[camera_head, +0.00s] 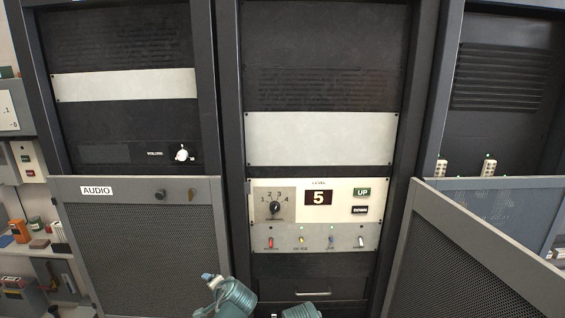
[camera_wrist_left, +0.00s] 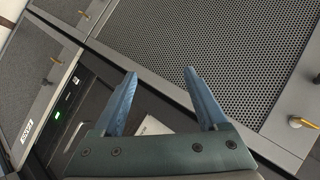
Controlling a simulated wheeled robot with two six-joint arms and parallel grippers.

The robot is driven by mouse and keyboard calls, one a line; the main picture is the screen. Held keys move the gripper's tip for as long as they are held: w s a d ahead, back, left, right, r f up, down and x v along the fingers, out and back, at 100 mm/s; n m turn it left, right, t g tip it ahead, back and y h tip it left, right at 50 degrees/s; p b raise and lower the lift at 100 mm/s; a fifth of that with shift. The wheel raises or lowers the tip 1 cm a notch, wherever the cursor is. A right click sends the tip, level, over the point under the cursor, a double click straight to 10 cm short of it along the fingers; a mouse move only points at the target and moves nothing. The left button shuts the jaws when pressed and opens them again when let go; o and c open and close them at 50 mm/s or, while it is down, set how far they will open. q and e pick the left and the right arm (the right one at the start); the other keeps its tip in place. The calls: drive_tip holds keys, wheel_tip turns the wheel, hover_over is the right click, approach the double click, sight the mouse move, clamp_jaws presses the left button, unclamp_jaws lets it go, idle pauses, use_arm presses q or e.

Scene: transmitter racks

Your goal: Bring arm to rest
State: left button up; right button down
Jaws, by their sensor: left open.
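My left gripper (camera_head: 210,279) shows low in the head view, in front of the lower edge of the left rack's mesh door. Only a bluish fingertip and part of my teal arm show there. In the left wrist view the same gripper (camera_wrist_left: 159,73) has its two blue fingers spread apart with nothing between them. Perforated grey panels and dark rack fronts lie beyond the fingers. My right gripper is not in view.
A mesh door labelled AUDIO (camera_head: 135,250) covers the left rack. The centre rack has a control panel (camera_head: 315,215) with a dial, a display reading 5 and several small switches. A grey mesh door (camera_head: 480,262) stands ajar at right. Shelves with small items are far left.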

use_arm(q)
drive_tip(key=s+d+f+n+g+h, duration=0.1)
drive_tip(key=s+f+n+g+h, duration=0.3)
drive_tip(key=s, duration=0.3)
drive_tip(key=s+d+f+n+g+h, duration=0.2)
drive_tip(key=s+f+n+g, duration=0.15)
drive_tip(key=s+f, duration=0.35)
drive_tip(key=s+d+f+m+g+y+b, duration=0.1)
drive_tip(key=s+d+f+m+g+b, duration=0.1)
drive_tip(key=s+d+f+m+b, duration=0.2)
drive_tip(key=s+d+f+b, duration=0.3)
drive_tip(key=d+b, duration=0.2)
drive_tip(key=d, duration=0.2)
drive_tip(key=shift+s+f, duration=0.15)
drive_tip(key=shift+f, duration=0.05)
